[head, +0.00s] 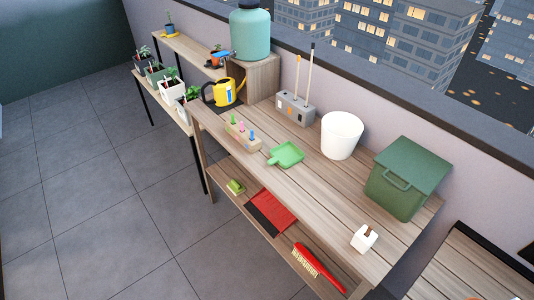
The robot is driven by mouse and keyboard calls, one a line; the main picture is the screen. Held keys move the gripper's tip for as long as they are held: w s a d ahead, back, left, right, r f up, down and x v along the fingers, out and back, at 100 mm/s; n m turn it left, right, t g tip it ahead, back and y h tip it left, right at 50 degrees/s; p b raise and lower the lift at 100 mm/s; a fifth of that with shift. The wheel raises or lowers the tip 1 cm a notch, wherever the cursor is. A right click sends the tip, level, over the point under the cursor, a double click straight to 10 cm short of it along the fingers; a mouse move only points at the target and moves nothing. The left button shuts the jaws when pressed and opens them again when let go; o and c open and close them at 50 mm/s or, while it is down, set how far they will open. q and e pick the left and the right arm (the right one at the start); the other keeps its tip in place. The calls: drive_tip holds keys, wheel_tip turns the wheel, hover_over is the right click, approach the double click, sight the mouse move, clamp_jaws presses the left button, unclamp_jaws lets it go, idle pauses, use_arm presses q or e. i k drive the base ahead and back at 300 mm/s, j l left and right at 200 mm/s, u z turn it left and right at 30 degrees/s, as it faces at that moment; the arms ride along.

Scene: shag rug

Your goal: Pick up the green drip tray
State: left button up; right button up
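A flat, squarish green tray (287,155) with a short tab, like a small scoop, lies on the wooden bench top (330,190) near its front edge; it is the only flat green tray I can make out. It appears empty and its upper face is unobstructed. Neither of my grippers is in the head view.
A peg block (241,137) is left of the tray, a grey holder (295,108) behind, a white bucket (341,135) to the right. A green lidded bin (407,178) and a white block (364,238) stand farther right. A red brush (318,266) lies on the lower shelf.

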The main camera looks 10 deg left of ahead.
sight(286, 155)
drive_tip(key=u, duration=0.2)
drive_tip(key=i+j+z, duration=0.1)
drive_tip(key=z, duration=0.55)
drive_tip(key=i+j+z, duration=0.15)
drive_tip(key=j+z, duration=0.3)
drive_tip(key=j, duration=0.4)
drive_tip(key=j+z, duration=0.4)
drive_tip(key=j, duration=0.45)
drive_tip(key=i, duration=0.05)
